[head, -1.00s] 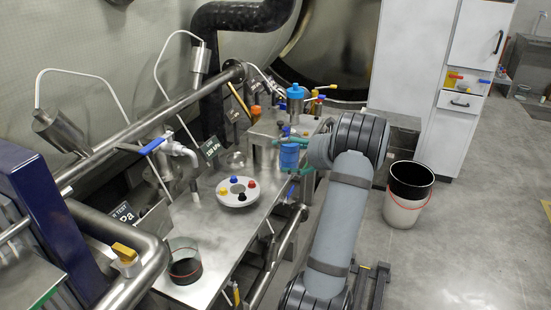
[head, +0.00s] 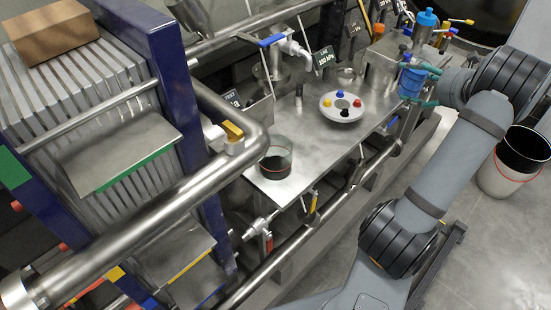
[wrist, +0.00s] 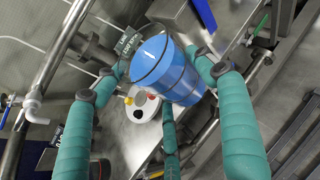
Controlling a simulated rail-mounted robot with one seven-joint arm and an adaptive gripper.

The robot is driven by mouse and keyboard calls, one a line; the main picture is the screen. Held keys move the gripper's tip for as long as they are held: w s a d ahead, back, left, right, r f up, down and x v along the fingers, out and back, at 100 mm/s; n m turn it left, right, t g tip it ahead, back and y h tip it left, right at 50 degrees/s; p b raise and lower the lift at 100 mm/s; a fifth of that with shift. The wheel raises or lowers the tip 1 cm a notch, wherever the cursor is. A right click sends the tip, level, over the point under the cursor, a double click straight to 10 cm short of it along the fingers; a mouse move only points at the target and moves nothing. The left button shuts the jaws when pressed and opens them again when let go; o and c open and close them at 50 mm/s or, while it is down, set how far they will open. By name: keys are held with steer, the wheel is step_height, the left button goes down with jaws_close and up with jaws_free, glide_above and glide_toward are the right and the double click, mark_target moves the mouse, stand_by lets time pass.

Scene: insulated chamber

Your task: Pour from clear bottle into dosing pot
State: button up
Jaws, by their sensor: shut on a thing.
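My gripper (head: 424,86) has teal fingers and is shut on a blue cylindrical vessel (head: 411,82), beside the raised metal block at the bench's far end. It looks roughly upright. The wrist view shows the vessel (wrist: 168,68) between the teal fingers, with a dark band around it. I cannot tell whether it is the clear bottle with blue contents. A transparent pot (head: 277,158) with a red line and a dark lower part stands on the near end of the steel bench. It looks like the dosing pot, well apart from my gripper.
A white round holder (head: 329,112) with coloured knobs sits on the bench between pot and gripper. A metal bottle with a blue cap (head: 426,20) stands on the block. Pipes, a blue-handled valve (head: 270,40) and a plate press (head: 90,90) crowd the left. A bin (head: 505,180) stands right.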

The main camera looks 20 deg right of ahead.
steer(key=s+a+f+n+g+y, duration=0.1)
steer(key=s+a+f+n+y, duration=0.1)
steer(key=a, duration=0.6)
steer(key=s+a+f+n+g+y, duration=0.2)
steer(key=a+f+n+y, duration=0.2)
steer(key=a, duration=0.4)
steer(key=s+a+f+n+g+y, duration=0.2)
steer(key=a+f+n, duration=0.1)
steer(key=a, duration=0.6)
steer(key=shift+s+f+y, duration=0.2)
steer(key=shift+s+y, duration=0.2)
steer(key=s+a+n+g+y, duration=0.1)
steer(key=s+a+n+g, duration=0.1)
steer(key=a, duration=0.4)
steer(key=shift+s+a+n+y, duration=0.35)
steer(key=shift+s+n, duration=0.25)
steer(key=shift+s, duration=0.55)
steer(key=shift+g, duration=0.3)
